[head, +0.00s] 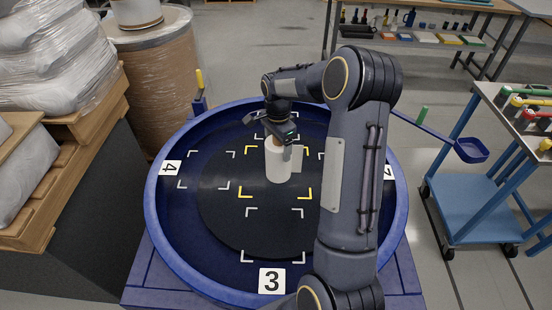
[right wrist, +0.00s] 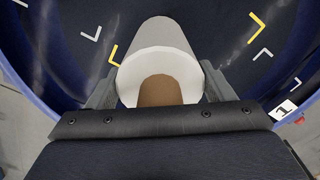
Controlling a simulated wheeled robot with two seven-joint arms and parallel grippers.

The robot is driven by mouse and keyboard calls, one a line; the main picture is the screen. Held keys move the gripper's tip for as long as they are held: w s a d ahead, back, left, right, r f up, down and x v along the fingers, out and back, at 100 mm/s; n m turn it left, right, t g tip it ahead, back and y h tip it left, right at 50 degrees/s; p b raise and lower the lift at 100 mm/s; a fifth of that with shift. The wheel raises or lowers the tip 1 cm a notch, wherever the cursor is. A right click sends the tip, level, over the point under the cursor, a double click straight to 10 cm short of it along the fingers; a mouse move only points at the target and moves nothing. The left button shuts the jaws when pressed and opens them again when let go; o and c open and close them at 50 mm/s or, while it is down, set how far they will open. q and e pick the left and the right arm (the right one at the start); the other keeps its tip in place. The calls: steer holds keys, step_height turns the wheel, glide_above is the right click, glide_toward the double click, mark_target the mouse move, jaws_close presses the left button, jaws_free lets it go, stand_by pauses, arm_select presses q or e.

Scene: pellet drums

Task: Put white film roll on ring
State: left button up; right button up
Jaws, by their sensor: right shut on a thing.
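The white film roll (head: 278,166) is upright over the black disc (head: 225,215) inside the big round blue tub (head: 160,225), within the four yellow corner marks. I cannot tell whether its bottom touches the disc. My right gripper (head: 285,147) is shut on the roll's upper part from above. In the right wrist view the roll (right wrist: 162,38) lies between the two fingers, its brown core showing at the near end. A pale flat piece (head: 297,158) shows beside the roll; I cannot tell what it is. No separate ring can be made out. My left gripper is not in view.
White corner marks and number plates such as 3 (head: 272,280) and 4 (head: 170,167) lie around the tub. Wrapped sacks (head: 55,75) on a pallet and a brown drum (head: 155,75) stand left. A blue cart (head: 490,205) with tools stands right. My right arm hides the tub's right part.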

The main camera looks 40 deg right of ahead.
steer(key=shift+a+f, duration=0.25)
steer(key=shift+f, duration=0.05)
step_height(320, 180, down, 3)
steer(key=b, duration=0.2)
steer(key=shift+a+f+b, duration=0.15)
steer(key=shift+b, duration=0.25)
steer(key=o, duration=1.9)
steer(key=shift+f, duration=0.1)
